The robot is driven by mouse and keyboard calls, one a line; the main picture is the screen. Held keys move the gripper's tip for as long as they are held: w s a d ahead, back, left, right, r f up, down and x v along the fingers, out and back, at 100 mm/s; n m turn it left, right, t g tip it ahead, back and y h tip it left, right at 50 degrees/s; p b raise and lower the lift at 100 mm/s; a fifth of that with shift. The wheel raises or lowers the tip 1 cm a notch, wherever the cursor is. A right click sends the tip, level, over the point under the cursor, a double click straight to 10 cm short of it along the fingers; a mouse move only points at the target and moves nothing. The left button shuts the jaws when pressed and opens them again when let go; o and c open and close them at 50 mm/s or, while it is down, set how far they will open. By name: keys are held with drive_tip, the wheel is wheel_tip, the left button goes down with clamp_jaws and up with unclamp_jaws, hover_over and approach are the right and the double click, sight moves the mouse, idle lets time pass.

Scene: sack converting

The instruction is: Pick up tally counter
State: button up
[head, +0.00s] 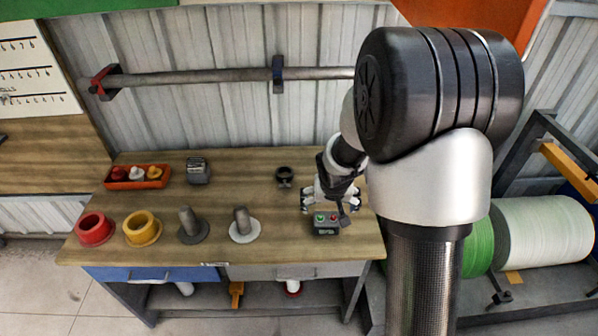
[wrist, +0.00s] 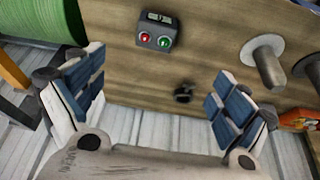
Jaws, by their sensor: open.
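A small dark rounded object (head: 285,177), which I take to be the tally counter, lies toward the back of the wooden bench. In the wrist view this small dark object (wrist: 183,92) shows in the gap between my fingers, beyond the fingertips. Its face is too small to read. My gripper (head: 328,203) is open and empty above the bench, to the right of the object in the head view. Both blue-padded fingers of my gripper (wrist: 158,92) stand wide apart in the wrist view.
A grey box with red and green buttons (head: 326,226) stands at the bench's front right, also in the wrist view (wrist: 157,33). Left are two upright spindles (head: 242,224), yellow (head: 142,228) and red (head: 95,228) rings, an orange tray (head: 137,177) and a grey block (head: 198,170).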

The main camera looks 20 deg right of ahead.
drive_tip(key=b, duration=0.5)
hover_over(327, 222)
drive_tip(key=s+a, duration=0.2)
drive_tip(key=f, duration=1.3)
drive_tip(key=shift+s+d+f, duration=0.1)
drive_tip(key=shift+d, duration=0.1)
drive_tip(key=x, duration=0.6)
drive_tip(key=shift+d+f+b, duration=0.15)
drive_tip(key=shift+d+b, duration=0.2)
drive_tip(key=shift+b, duration=0.05)
drive_tip(key=shift+c, duration=0.3)
drive_tip(key=c, duration=1.2)
drive_tip(key=shift+c, duration=0.2)
drive_tip(key=shift+r, duration=0.2)
